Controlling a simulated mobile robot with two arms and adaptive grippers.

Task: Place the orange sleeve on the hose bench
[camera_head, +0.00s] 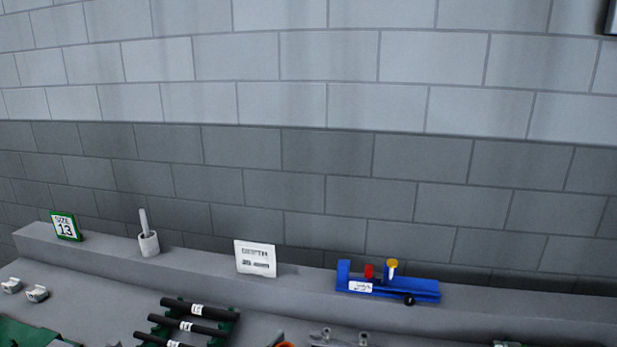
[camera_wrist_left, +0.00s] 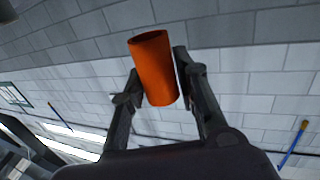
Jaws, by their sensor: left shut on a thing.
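The orange sleeve (camera_wrist_left: 155,72) is a hollow tube in the left wrist view, tilted, with its open end towards the top. My left gripper (camera_wrist_left: 160,88) is shut on it, one finger on each side. In the head view only a small orange edge (camera_head: 286,345) shows at the bottom, beside a dark piece that may be my gripper. The hose bench (camera_head: 90,275) is a grey surface along the bottom of the head view. Several black hoses (camera_head: 190,325) with white labels lie on a green rack there. My right gripper is in neither view.
A raised grey ledge (camera_head: 200,268) runs along the wall. It carries a green "SIZE 13" sign (camera_head: 66,226), a white cup (camera_head: 148,243), a "DEPTH" card (camera_head: 255,259) and a blue tool (camera_head: 388,285). Pale clips (camera_head: 37,293) lie at left. Metal parts (camera_head: 340,338) lie at the bottom centre.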

